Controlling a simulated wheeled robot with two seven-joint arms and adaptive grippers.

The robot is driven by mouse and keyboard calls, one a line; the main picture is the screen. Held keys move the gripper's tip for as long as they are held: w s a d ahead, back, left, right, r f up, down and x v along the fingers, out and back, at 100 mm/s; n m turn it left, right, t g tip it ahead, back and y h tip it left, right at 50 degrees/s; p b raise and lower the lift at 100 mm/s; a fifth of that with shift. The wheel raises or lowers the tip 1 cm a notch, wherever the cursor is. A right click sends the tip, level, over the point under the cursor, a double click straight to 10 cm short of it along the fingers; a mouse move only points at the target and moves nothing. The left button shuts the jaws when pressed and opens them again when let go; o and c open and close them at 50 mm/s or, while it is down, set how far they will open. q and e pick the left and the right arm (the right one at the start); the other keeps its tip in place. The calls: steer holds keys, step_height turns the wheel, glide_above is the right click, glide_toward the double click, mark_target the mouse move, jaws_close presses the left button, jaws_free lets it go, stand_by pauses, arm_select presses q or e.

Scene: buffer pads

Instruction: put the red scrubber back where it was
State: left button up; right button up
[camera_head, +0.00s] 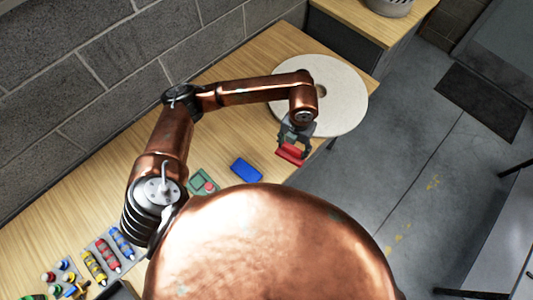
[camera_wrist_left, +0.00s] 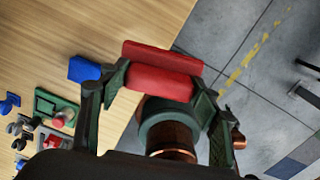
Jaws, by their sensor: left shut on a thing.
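The red scrubber (camera_head: 290,153) is a red block with a ridge along it. It also shows large in the left wrist view (camera_wrist_left: 160,78), between the two fingers. My left gripper (camera_head: 294,146) is shut on it and holds it near the table's right edge, close to the round white pad (camera_head: 345,100). In the left wrist view the fingers of my left gripper (camera_wrist_left: 158,85) grip the scrubber at its ends. A blue block (camera_head: 246,169) lies on the table to the left of the scrubber; it also shows in the left wrist view (camera_wrist_left: 84,69). My right gripper is not in view.
A green plate with a red button (camera_head: 203,183) lies left of the blue block. Several coloured cylinders (camera_head: 110,252) and small knobs (camera_head: 62,277) are at the lower left. The wooden table (camera_head: 215,110) meets a block wall behind. Grey floor lies to the right.

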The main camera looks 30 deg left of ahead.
arm_select(q)
steer(key=n, duration=0.1)
steer(key=d+n, duration=0.1)
steer(key=n, duration=0.1)
steer(key=s+d+f+n, duration=0.1)
steer(key=n, duration=0.1)
steer(key=shift+f, duration=0.1)
steer(key=shift+f+n, duration=0.1)
steer(key=shift+n, duration=0.4)
steer(key=shift+w+a+f, duration=0.1)
steer(key=shift+a, duration=0.1)
steer(key=w+a+f, duration=0.1)
steer(key=a+f, duration=0.2)
steer(key=a, duration=0.1)
steer(key=w+a+f+p, duration=0.1)
steer(key=a+f, duration=0.2)
steer(key=a, duration=0.1)
steer(key=w+a+f+p, duration=0.1)
steer(key=a+f, duration=0.2)
steer(key=a, duration=0.1)
steer(key=shift+a+f, duration=0.15)
steer(key=shift+a, duration=0.2)
steer(key=f, duration=0.3)
steer(key=shift+w+a+f+p, duration=0.15)
steer(key=shift+a+f+p, duration=0.05)
steer(key=shift+f+p, duration=0.1)
